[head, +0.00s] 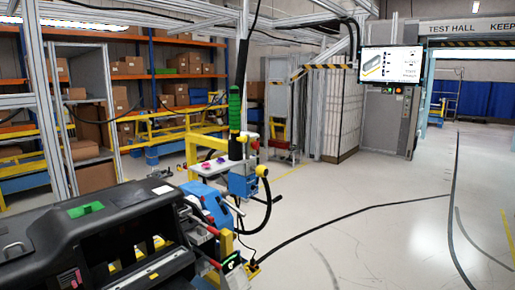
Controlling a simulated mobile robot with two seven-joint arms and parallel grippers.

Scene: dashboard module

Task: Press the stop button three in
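Tiny coloured controls (388,90) also show below the wall screen (388,64). The black dashboard module (40,235) fills the lower left, with a green patch on top. Neither of my grippers is in view.
A small white-topped table (215,168) stands behind the fixture, near a yellow frame (190,135). A black cable (330,218) lies across the floor. Shelves with boxes (180,68) line the back left. The grey floor (385,250) at right is mostly clear.

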